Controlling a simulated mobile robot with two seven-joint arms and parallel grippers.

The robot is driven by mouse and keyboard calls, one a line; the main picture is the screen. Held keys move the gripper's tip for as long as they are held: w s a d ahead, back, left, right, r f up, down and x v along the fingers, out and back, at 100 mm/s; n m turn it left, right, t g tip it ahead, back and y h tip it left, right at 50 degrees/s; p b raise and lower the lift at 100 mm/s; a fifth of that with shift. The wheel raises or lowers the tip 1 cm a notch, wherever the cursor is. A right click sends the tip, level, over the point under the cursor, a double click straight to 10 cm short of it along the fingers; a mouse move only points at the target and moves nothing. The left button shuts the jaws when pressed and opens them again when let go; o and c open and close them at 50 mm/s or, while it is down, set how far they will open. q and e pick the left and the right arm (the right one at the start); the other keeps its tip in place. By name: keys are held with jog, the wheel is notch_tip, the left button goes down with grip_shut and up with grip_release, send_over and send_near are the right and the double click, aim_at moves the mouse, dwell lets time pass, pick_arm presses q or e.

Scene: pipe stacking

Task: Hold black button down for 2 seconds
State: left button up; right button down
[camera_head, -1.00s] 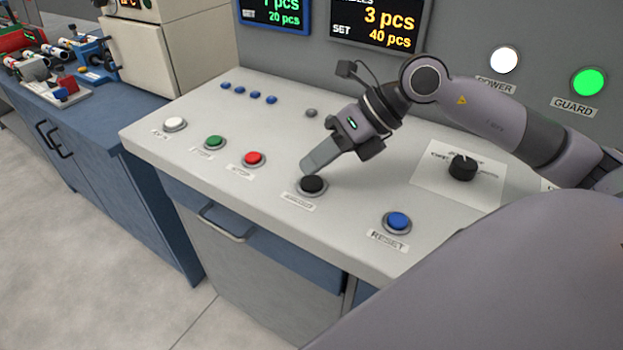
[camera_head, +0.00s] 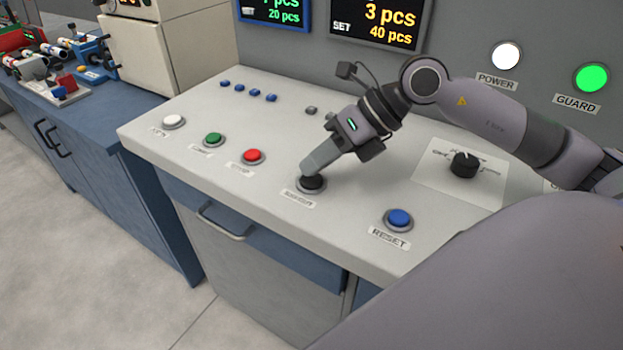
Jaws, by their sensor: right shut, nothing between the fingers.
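The black button (camera_head: 312,183) sits in a grey ring on the light control panel, with a label in front of it. My right gripper (camera_head: 308,168) is shut and empty. Its fingertips point down and left, over the back left part of the black button, and appear to touch its top. They hide part of the button. I cannot tell how far the button is pressed in. My left gripper is not in view.
A red button (camera_head: 252,156), a green button (camera_head: 213,139) and a white button (camera_head: 173,121) line the panel to the left. A blue reset button (camera_head: 399,218) lies to the right. A black rotary knob (camera_head: 464,165) stands behind it. Two displays hang on the back wall.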

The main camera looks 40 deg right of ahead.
aim_at(318, 178)
jog(key=shift+f+b, duration=0.4)
dwell(2.4)
dwell(0.8)
jog(key=shift+r+p, duration=0.55)
jog(key=shift+r, duration=0.3)
jog(key=shift+r+p, duration=1.95)
jog(key=shift+r, duration=0.65)
jog(key=shift+f, duration=0.1)
